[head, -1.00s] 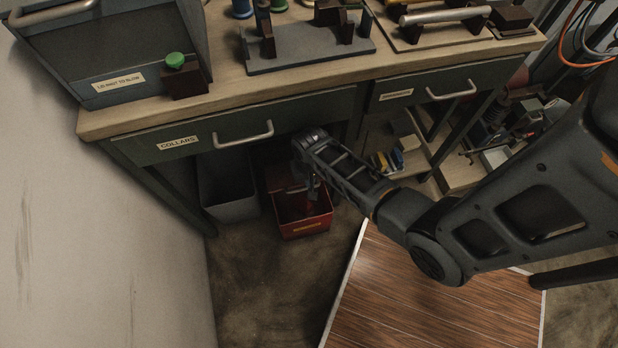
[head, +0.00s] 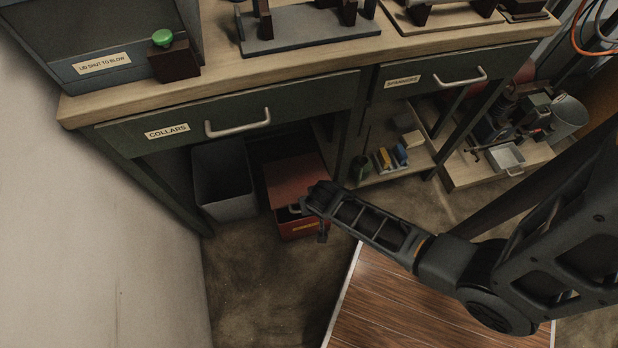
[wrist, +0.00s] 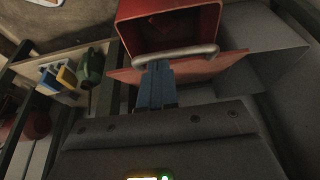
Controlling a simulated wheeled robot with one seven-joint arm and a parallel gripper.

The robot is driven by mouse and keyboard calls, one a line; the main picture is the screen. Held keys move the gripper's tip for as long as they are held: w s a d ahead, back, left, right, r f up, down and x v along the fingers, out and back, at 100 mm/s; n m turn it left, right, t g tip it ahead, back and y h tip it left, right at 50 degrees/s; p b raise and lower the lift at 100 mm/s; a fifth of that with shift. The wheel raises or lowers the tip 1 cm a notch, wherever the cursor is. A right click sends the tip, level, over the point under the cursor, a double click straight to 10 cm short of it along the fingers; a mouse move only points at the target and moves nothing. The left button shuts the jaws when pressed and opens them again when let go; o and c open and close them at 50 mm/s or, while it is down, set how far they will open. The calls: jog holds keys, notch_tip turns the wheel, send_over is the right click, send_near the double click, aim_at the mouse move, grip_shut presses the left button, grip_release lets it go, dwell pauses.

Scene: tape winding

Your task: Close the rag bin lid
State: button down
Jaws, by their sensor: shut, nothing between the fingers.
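The rag bin is a red box (head: 303,229) on the floor under the bench in the head view; its body also shows in the wrist view (wrist: 126,30). Its red lid (head: 292,174) is tilted low over the box. In the wrist view the box's dark inside shows through a gap beside the lid (wrist: 222,66), so the lid is partly open. A pale bar handle (wrist: 178,54) is on the lid's edge. My gripper (head: 322,236) is at the bin's front right corner. Its fingers (wrist: 157,72) are shut and empty, close to the handle; contact is unclear.
A grey open bin (head: 228,208) stands left of the red one. The COLLARS drawer (head: 235,113) overhangs both. A shelf (head: 390,174) with small bottles and boxes is to the right. A wood-patterned board (head: 400,315) lies in front. Bare floor (head: 255,275) lies before the bins.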

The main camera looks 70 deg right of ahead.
jog(key=s+a+f+h+b, duration=0.1)
jog(key=f+b, duration=0.5)
jog(key=f, duration=0.1)
jog(key=s+a+f+t+b, duration=0.1)
jog(key=a+f+b, duration=0.1)
jog(key=f+b, duration=0.4)
jog(key=shift+s+a+f+t+h+b, duration=0.3)
jog(key=shift+s+f+h+b, duration=0.1)
jog(key=shift+b, duration=0.25)
jog(key=shift+r, duration=0.1)
